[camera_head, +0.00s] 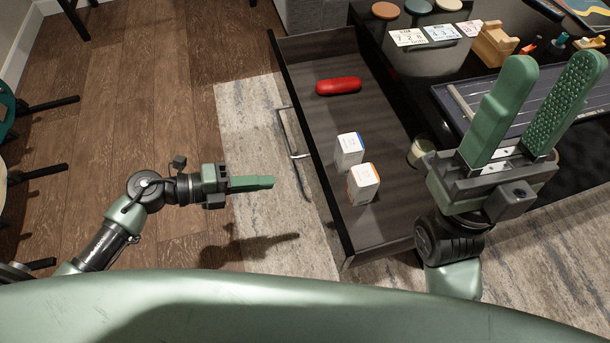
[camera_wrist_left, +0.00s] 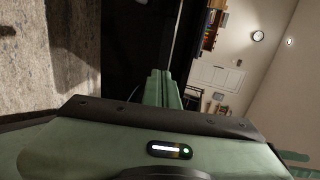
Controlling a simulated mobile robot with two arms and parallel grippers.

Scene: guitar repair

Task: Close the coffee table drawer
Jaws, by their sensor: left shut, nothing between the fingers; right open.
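The coffee table drawer (camera_head: 390,218) is pulled out to the left of the dark coffee table in the head view. Its metal handle (camera_head: 291,140) is on the drawer's left front face. Inside the drawer lie a red oblong case (camera_head: 338,86) and two small white boxes (camera_head: 349,150). My left gripper (camera_head: 272,182) is shut and empty, left of the drawer front and apart from it. Its shut fingers also show in the left wrist view (camera_wrist_left: 163,88). My right gripper (camera_head: 543,75) is open and empty, pointing up in front of the coffee table's right part.
The coffee table (camera_head: 385,50) carries round coasters, cards, a wooden holder (camera_head: 494,43) and a guitar (camera_head: 510,108) on its top. A patterned rug (camera_head: 245,105) and wooden floor (camera_head: 150,75) lie left of the drawer. Furniture legs stand at the far left.

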